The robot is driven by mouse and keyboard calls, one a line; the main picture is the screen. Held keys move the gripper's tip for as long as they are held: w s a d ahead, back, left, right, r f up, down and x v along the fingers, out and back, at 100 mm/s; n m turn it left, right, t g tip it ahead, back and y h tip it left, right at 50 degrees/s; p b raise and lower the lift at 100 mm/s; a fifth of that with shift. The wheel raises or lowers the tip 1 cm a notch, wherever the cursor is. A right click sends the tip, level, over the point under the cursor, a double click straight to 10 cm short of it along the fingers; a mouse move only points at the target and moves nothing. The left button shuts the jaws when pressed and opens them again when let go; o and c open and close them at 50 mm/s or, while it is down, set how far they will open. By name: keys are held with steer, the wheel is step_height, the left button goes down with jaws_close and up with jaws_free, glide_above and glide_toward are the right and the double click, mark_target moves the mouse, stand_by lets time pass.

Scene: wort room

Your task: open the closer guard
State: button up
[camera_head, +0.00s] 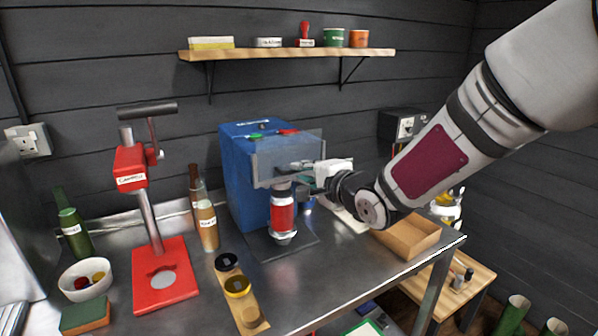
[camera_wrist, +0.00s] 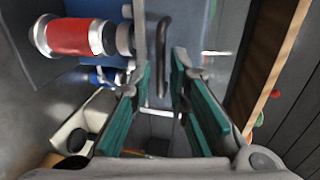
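The closer is a blue machine (camera_head: 242,180) on the steel bench. Its clear guard (camera_head: 268,160) covers the upper front, above a red-and-silver can or chuck part (camera_head: 283,213). The guard's dark bar handle (camera_wrist: 162,75) shows in the wrist view. My gripper (camera_head: 305,172) is at the guard's front from the right. In the wrist view its teal-padded fingers (camera_wrist: 160,75) are apart, with the handle's end between them. I see gaps beside the handle, so contact is not clear. The red part (camera_wrist: 72,37) also shows at the upper left there.
A red capper (camera_head: 160,270) stands left, with bottles (camera_head: 207,226) between it and the closer. A wooden strip with round caps (camera_head: 238,288) lies in front. A cardboard tray (camera_head: 408,238) sits right, under my arm. A shelf (camera_head: 290,53) hangs above.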

steer(key=v, duration=0.8)
steer(key=shift+s+d, duration=0.2)
steer(key=shift+s, duration=0.1)
steer(key=shift+r, duration=0.1)
steer(key=s+d+n+g+h, duration=0.1)
steer(key=s+d+n+h, duration=0.2)
steer(key=s+d+h, duration=0.35)
steer(key=s+d+n+g+h, duration=0.1)
steer(key=s+d+n+h, duration=0.15)
steer(key=d, duration=0.65)
steer(key=s+d+f+n+g, duration=0.1)
steer(key=s+n+g, duration=0.1)
steer(key=s, duration=0.8)
steer(key=s+d+n+g, duration=0.1)
steer(key=s+n+g, duration=0.2)
steer(key=s, duration=0.6)
steer(key=shift+s+d+f+n+g, duration=0.35)
steer(key=shift+s+d+f+g, duration=0.05)
steer(key=shift+g, duration=0.2)
